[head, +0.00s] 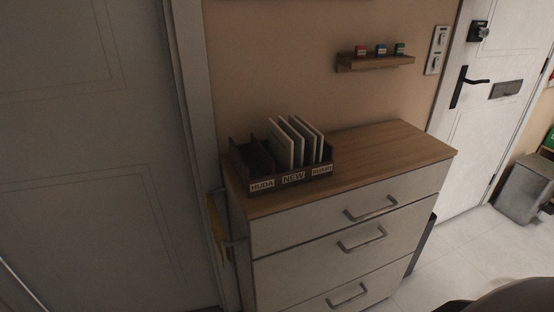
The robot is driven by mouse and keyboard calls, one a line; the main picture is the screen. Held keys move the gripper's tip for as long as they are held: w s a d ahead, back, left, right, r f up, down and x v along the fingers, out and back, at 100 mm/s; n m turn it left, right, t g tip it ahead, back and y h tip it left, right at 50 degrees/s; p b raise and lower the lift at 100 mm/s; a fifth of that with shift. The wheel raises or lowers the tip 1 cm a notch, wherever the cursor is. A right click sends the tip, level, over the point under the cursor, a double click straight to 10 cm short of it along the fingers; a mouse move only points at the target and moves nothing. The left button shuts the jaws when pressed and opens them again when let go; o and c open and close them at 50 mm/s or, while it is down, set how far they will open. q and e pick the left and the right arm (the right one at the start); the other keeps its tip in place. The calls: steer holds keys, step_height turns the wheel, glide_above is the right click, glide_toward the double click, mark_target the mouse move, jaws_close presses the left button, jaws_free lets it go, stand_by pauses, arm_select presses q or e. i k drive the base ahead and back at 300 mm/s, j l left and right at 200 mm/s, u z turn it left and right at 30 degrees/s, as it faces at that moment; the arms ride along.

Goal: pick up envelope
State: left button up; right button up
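Several white, flat, envelope-like pieces (282,147) stand upright, leaning slightly, in a dark desk organizer (262,175) on top of the dresser. The organizer's front carries labels that seem to read "HUDA" and "NEW", plus a third too small to read surely. The white pieces are in the middle and right compartments; the left one looks empty. Their lower parts are hidden by the organizer's front. Neither of my grippers is in view.
The dresser (300,229) has a wooden top, clear right of the organizer, and drawers with protruding handles. A wall shelf (376,63) holds three small coloured boxes. White doors (90,150) flank it. A grey bin (524,190) stands at right; the tiled floor before it is open.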

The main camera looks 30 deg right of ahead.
mark_target(280, 144)
steer(key=i+j, duration=0.15)
steer(key=j, duration=0.2)
steer(key=i+j, duration=0.15)
steer(key=j, duration=0.15)
steer(key=i+j, duration=0.15)
steer(key=j, duration=0.2)
steer(key=i+j+z, duration=0.1)
steer(key=z, duration=0.35)
steer(key=j+z, duration=0.25)
steer(key=z, duration=1)
steer(key=i+j+u, duration=0.25)
steer(key=k, duration=0.1)
